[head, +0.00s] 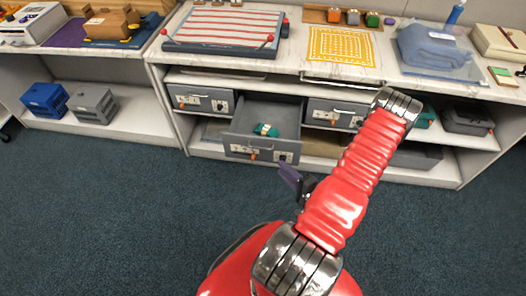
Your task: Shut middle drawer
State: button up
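The middle drawer (258,151) is grey and stands pulled out from the cabinet under the counter, between two drawers that look shut. Its front has an orange-tipped handle and small label plates. A teal and cream item (265,130) lies inside it. My red arm reaches up from the bottom, right of the drawer. A dark purple and black part, which seems to be my gripper (291,181), shows beside the arm, below and right of the drawer front and apart from it in the picture. The arm hides much of it, so its opening is unclear.
A shut left drawer (201,98) and a shut right drawer (334,113) flank the open one. The counter above holds a red-striped board (225,28), a yellow grid mat (341,46) and a blue folded cloth (430,45). Carpet (110,210) in front is clear.

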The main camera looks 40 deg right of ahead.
jog(key=shift+w, duration=0.15)
send_over(263, 151)
jog(key=s+a, duration=0.3)
jog(key=shift+s+f, duration=0.2)
jog(key=shift+f, duration=0.8)
jog(key=shift+c, duration=0.7)
grip_shut()
jog(key=shift+s+f, duration=0.1)
jog(key=shift+f, duration=0.05)
